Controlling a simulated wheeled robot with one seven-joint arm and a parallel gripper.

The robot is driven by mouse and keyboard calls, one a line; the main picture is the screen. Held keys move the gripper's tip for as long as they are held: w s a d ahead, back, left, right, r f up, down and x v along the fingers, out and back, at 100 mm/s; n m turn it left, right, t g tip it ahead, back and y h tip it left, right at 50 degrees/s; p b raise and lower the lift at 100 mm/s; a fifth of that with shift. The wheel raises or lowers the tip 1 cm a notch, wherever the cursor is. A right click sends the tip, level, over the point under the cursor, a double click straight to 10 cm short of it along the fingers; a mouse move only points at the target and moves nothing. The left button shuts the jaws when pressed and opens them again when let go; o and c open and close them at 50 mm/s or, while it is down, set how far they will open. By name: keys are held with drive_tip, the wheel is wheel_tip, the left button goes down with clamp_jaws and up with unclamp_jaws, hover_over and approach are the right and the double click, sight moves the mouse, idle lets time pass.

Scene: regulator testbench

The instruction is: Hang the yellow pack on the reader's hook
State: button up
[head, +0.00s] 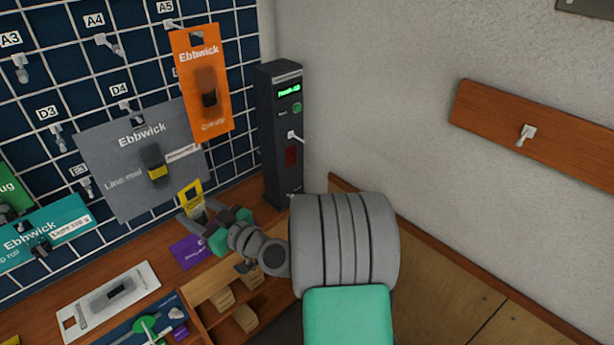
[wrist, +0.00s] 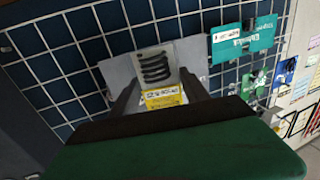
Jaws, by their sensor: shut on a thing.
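The yellow pack (head: 191,197) is small and held upright in my gripper (head: 208,214), in front of the pegboard's lower right part. In the wrist view a yellow printed part of the pack (wrist: 162,98) shows between the two dark fingers of my gripper (wrist: 160,93). Its lower part is hidden by the gripper in the head view. The reader (head: 281,150) is a tall dark box with a green display, in the corner right of the pegboard. A pale hook (head: 294,137) sticks out of its front, with nothing on it. The pack is left of and below this hook, apart from it.
An orange pack (head: 207,125) hangs beside the reader, and a large grey pack (head: 105,165) hangs further left. A purple pack (head: 188,252) and a white pack (head: 105,300) lie on the bench. A wooden rail with a hook (head: 526,134) is on the right wall.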

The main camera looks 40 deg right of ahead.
drive_tip(key=s+d+m+h+b, duration=0.2)
drive_tip(key=d+h+b, duration=0.15)
drive_tip(key=d, duration=1.65)
drive_tip(key=s+d+m+g+h+b, duration=0.1)
drive_tip(key=s+d, duration=0.3)
drive_tip(key=d, duration=0.3)
drive_tip(key=s+d+g+b, duration=0.1)
drive_tip(key=s+d, duration=0.4)
drive_tip(key=d, duration=0.1)
drive_tip(key=r+x, duration=0.1)
drive_tip(key=x, duration=0.9)
drive_tip(key=shift+w+r, duration=0.15)
drive_tip(key=shift+w, duration=0.1)
drive_tip(key=shift+d, duration=0.1)
drive_tip(key=o, duration=1.4)
drive_tip(key=shift+o, duration=0.2)
